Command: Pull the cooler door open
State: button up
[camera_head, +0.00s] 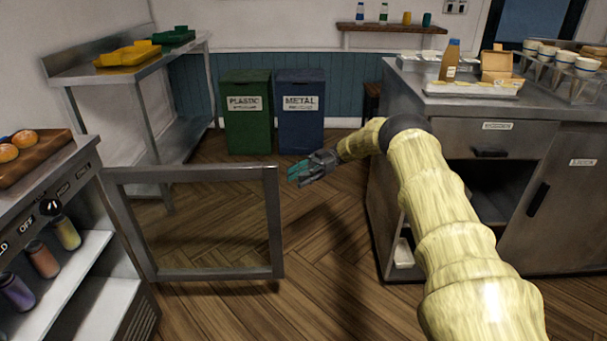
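The cooler (122,294) stands at the left, with a dial and an OFF label on its top front strip. Its glass door (276,225) has a grey metal frame and stands swung wide open, reaching out to the right across the floor. Several bottles (42,258) show on the shelf inside. My gripper (296,174), with teal finger pads, is just right of the door's free upper corner, apart from the frame in the picture. It holds nothing that I can see. Its fingers are too small to tell whether they are open or shut. No door handle can be made out.
A steel counter (475,107) with a drawer and cupboard stands at the right, beside my arm. A green plastic bin (247,134) and a blue metal bin (301,134) stand at the back wall. A steel table (90,72) is behind the door. Wooden floor lies clear between.

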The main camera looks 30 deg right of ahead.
jog(key=shift+v, duration=0.95)
jog(key=shift+s, duration=0.1)
